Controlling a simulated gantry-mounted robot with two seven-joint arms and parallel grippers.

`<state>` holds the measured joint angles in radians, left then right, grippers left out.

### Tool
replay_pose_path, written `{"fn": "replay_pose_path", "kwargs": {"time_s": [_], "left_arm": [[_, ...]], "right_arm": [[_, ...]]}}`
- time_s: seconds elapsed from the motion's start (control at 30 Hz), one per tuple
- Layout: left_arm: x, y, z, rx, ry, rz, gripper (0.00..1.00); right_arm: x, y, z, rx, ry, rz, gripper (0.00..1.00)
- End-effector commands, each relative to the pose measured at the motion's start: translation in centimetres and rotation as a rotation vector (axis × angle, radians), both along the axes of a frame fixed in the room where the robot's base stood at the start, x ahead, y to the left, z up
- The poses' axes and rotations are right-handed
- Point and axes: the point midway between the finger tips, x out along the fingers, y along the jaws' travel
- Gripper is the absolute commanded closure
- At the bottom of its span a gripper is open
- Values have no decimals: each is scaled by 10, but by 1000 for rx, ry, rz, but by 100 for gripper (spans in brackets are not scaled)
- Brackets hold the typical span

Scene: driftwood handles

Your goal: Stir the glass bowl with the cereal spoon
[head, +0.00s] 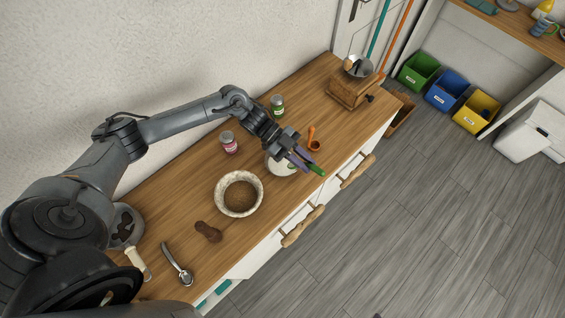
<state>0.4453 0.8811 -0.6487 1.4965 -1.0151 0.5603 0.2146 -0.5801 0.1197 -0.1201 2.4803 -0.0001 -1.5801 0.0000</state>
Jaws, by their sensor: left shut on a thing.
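My left gripper (304,161) reaches in over the counter and is shut on a slim thing with a green end (318,170). I cannot tell whether this is the cereal spoon, as the gripper covers most of it. Partly under the gripper stands a pale bowl (272,169), perhaps the glass bowl; its inside is mostly hidden. To its left stands a speckled whitish bowl (219,196) with brown grains in it. A metal spoon or scoop (178,265) lies at the near left of the counter. My right gripper is not in view.
Behind the bowls stand a pink-labelled jar (229,143) and a green jar (277,105). A brown cup with an orange handle (313,144) is right of the gripper. A brown lumpy thing (208,231) lies near the speckled bowl.

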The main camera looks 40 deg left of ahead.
Motion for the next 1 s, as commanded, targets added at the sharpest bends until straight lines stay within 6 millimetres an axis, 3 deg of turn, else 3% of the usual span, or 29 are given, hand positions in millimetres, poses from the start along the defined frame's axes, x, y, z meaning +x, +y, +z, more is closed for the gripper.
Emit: {"fn": "replay_pose_path", "kwargs": {"time_s": [0.37,0.8,1.0], "left_arm": [[0,0,2,0,0,0,100],[0,0,37,0,1,0,100],[0,0,41,0,1,0,100]], "right_arm": [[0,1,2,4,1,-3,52],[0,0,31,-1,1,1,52],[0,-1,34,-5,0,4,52]]}}
